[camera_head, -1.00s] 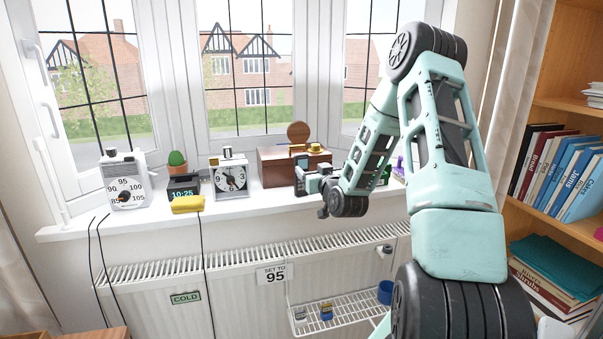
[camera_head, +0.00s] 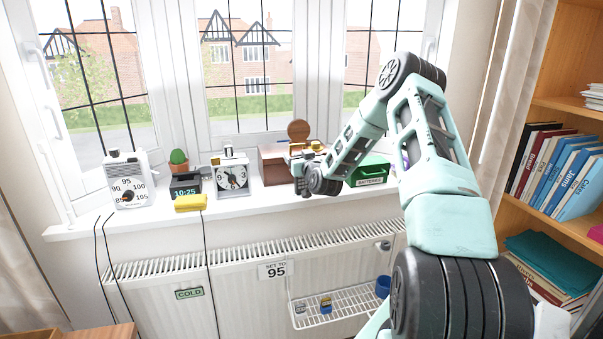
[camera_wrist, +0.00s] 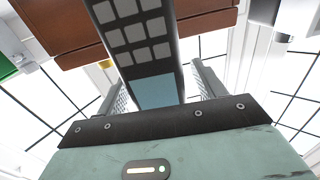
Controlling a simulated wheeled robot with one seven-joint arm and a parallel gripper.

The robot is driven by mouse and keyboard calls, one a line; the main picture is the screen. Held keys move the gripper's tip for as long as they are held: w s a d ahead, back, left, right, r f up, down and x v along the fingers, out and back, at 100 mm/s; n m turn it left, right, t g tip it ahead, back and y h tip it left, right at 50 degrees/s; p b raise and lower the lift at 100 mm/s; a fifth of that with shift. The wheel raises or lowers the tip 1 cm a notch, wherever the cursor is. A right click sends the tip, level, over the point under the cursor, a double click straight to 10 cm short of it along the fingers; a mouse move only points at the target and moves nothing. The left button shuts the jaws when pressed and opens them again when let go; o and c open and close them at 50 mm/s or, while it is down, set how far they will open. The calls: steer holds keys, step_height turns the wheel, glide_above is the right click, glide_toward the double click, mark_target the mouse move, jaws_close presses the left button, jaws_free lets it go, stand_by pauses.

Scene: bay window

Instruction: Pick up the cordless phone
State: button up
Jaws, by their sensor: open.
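The cordless phone (camera_wrist: 140,35) shows large in the wrist view. It has a dark body, rows of grey keys and a pale blue screen. My gripper (camera_wrist: 158,82) is open, with one finger on each side of the phone's screen end. Whether either finger touches it I cannot tell. In the head view my gripper (camera_head: 302,180) is at the sill in front of the brown wooden box (camera_head: 272,168). There my wrist largely hides the fingers and the phone.
A green batteries box (camera_head: 370,174) stands right of my gripper. A kitchen-timer-like white dial (camera_head: 231,178), a digital clock (camera_head: 185,187), a yellow block (camera_head: 190,203), a cactus (camera_head: 178,158) and a larger dial (camera_head: 129,192) stand left.

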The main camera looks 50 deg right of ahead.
steer(key=c, duration=1.3)
steer(key=shift+c, duration=0.5)
steer(key=shift+r, duration=0.15)
